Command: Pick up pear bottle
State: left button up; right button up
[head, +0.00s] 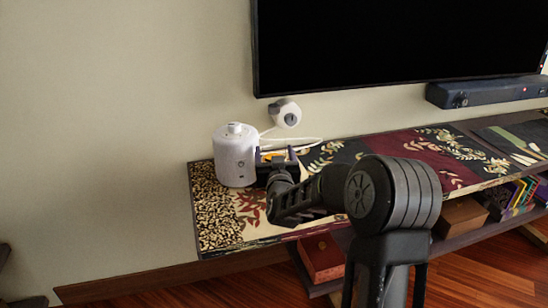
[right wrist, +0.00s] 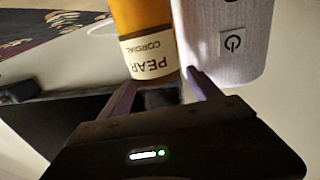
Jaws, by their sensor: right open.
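The pear bottle (right wrist: 148,40), amber with a cream label reading "PEAR CORDIAL", stands just beyond my right gripper's fingertips in the right wrist view. In the head view only a small orange bit of it (head: 268,156) shows; my gripper hides the rest. My right gripper (head: 276,153) is open over the shelf top; its two purple-grey fingers also show in the right wrist view (right wrist: 162,82), pointing at the bottle's label end. I cannot tell whether the fingers touch the bottle. My left gripper is not in view.
A white cylindrical device (head: 235,160) with a power symbol stands close beside the bottle, near the right-hand finger in the wrist view. A white round device (head: 286,113) is on the wall behind. A patterned runner (head: 218,215) covers the shelf top, below a black television (head: 400,45).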

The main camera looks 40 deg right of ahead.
jog(key=shift+c, duration=0.2)
grip_shut()
jog(key=shift+r, duration=0.15)
dwell(0.6)
